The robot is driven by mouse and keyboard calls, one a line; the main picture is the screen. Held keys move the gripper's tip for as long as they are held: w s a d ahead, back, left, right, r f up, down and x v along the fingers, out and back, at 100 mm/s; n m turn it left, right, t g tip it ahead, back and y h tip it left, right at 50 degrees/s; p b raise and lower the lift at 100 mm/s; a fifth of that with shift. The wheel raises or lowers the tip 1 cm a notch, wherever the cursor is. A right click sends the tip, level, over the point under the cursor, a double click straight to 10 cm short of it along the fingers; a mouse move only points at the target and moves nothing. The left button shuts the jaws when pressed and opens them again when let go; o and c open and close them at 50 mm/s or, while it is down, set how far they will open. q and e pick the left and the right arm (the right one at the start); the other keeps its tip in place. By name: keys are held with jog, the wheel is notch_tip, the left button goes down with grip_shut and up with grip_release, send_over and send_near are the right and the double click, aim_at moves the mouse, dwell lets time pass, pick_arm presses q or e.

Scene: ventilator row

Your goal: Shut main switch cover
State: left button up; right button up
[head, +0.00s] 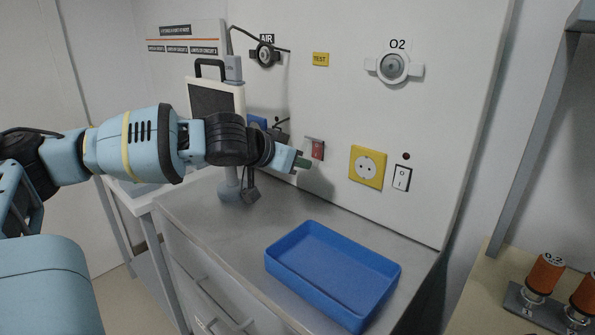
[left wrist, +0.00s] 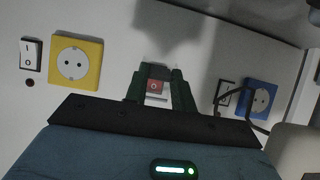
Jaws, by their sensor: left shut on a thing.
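The red main switch (head: 318,149) is on the white wall panel, left of the yellow socket. It also shows between my fingers in the left wrist view (left wrist: 154,86). Its pale cover (left wrist: 157,99) is between the dark green fingertips; how far it is swung is hard to tell. My left gripper (head: 303,162) reaches in from the left, just in front of and below the switch. In the left wrist view the left gripper (left wrist: 160,89) is shut on the cover, with a finger on each side. My right gripper is not in view.
A yellow socket (head: 367,167) and a rocker switch (head: 402,178) are to the right. A blue socket (left wrist: 259,97) is on the other side. A monitor (head: 214,103) stands behind my arm. A blue tray (head: 291,283) lies on the grey counter (head: 200,210) below.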

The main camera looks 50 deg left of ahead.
pick_arm(q)
jog(key=shift+w+f+t+y+b, duration=0.15)
jog(key=shift+w+f+t+b, duration=0.35)
jog(key=shift+t+b, duration=1)
jog(key=shift+w+f+t+y+b, duration=0.2)
jog(key=shift+f+t+b, duration=0.4)
jog(key=shift+b, duration=1.7)
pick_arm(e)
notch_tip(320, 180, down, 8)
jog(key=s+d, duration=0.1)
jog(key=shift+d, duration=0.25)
pick_arm(q)
jog(key=shift+w+a+r, duration=0.1)
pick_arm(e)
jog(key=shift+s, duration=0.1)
pick_arm(q)
jog(key=o, duration=0.8)
jog(key=shift+o, duration=1)
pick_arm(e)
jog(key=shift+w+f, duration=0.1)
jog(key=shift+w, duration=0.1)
